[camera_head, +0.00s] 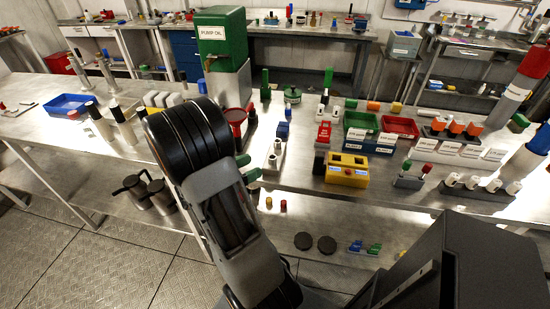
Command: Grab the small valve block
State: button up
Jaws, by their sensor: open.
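I cannot tell for certain which piece is the small valve block. One candidate is a short grey block (408,182) with a red and a green top piece, at the right front of the steel bench. Another is a narrow pale block (273,158) with small upright parts, near the bench middle, just right of my arm. A longer grey block (478,194) with several white caps stands right of the first. My arm rises through the picture centre; its end and my gripper cannot be made out, and the arm hides part of the bench.
A yellow box (347,170) stands at the bench's front edge, with a green tray (361,121) and red tray (399,126) behind it. A green PUMP OIL tank (221,38) stands behind my arm. Metal jugs (133,188) are on the lower shelf. A blue tray (68,104) lies left.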

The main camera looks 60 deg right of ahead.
aim_at(269, 159)
jog(key=shift+x, duration=3.65)
jog(key=shift+f, duration=0.1)
jog(key=shift+a, duration=0.1)
grip_shut()
